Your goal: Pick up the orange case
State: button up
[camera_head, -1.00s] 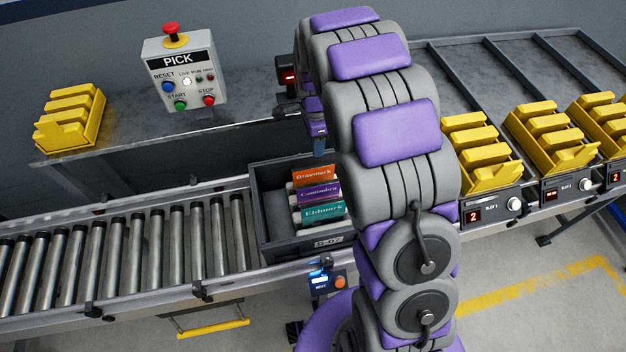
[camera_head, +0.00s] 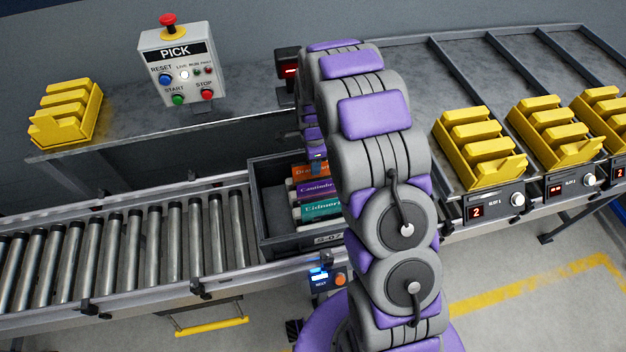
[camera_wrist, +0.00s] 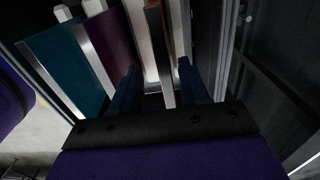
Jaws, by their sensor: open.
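The orange case (camera_head: 308,171) stands in the dark grey bin (camera_head: 262,215), behind the purple case (camera_head: 313,189) and the teal case (camera_head: 320,209). My arm covers its right side in the head view. In the wrist view my gripper (camera_wrist: 158,68) is open, with its two blue fingers pointing into the bin. A narrow orange-brown edge of the orange case (camera_wrist: 155,22) shows between the fingers, dark in the shade. The purple case (camera_wrist: 107,42) and teal case (camera_wrist: 66,65) stand to the left. I cannot tell whether a finger touches the case.
White dividers (camera_wrist: 137,35) stand between the cases. The bin sits on a roller conveyor (camera_head: 140,245). A PICK control box (camera_head: 183,65) stands behind it. Yellow racks (camera_head: 478,148) line the right side, and another yellow rack (camera_head: 66,112) stands at the left.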

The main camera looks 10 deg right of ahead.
jog(key=f, duration=0.1)
jog(key=f+b, duration=0.1)
jog(key=f, duration=0.3)
jog(key=shift+w+f, duration=0.15)
jog(key=shift+w, duration=0.2)
grip_shut()
